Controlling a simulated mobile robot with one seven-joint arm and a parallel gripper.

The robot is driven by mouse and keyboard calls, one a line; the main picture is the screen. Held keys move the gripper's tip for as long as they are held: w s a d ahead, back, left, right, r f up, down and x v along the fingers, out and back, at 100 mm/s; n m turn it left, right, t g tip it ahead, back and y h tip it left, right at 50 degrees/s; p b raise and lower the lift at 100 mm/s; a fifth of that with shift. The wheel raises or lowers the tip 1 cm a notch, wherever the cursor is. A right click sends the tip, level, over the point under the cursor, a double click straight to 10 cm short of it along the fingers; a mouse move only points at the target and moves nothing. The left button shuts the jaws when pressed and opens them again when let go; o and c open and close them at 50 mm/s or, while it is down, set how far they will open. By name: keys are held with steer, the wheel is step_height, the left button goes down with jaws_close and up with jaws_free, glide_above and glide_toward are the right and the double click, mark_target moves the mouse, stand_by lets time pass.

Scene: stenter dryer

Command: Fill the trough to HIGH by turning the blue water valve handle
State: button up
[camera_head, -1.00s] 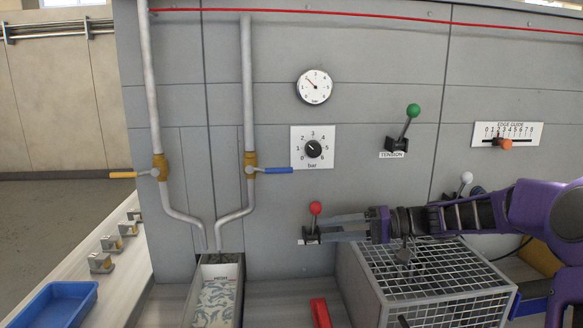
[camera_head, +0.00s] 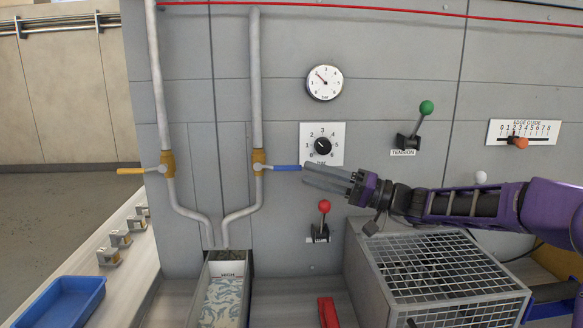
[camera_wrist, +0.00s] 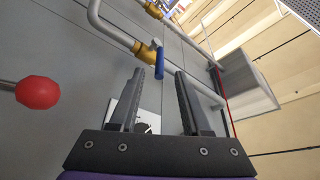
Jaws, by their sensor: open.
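The blue water valve handle (camera_head: 287,168) sticks out level to the right from its brass valve (camera_head: 259,161) on the right-hand pipe. My gripper (camera_head: 305,174) is open and empty, just right of the handle's tip and slightly below it; I cannot tell whether they touch. In the wrist view the blue handle (camera_wrist: 159,62) lies ahead of my gripper (camera_wrist: 156,75), apart from the fingers. The trough (camera_head: 222,290) stands under the pipe outlets, with pale patterned contents.
A yellow-handled valve (camera_head: 134,171) is on the left pipe. The red-knobbed lever (camera_head: 324,208) stands below my gripper; it also shows in the wrist view (camera_wrist: 38,92). The pressure dial (camera_head: 323,146) is close above my fingers. A mesh cage (camera_head: 437,265) stands below my arm.

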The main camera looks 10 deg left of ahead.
mark_target(291, 168)
steer(key=x, duration=0.5)
steer(key=shift+w+a, duration=0.1)
steer(key=shift+a, duration=0.25)
jaws_close()
stand_by(1.1)
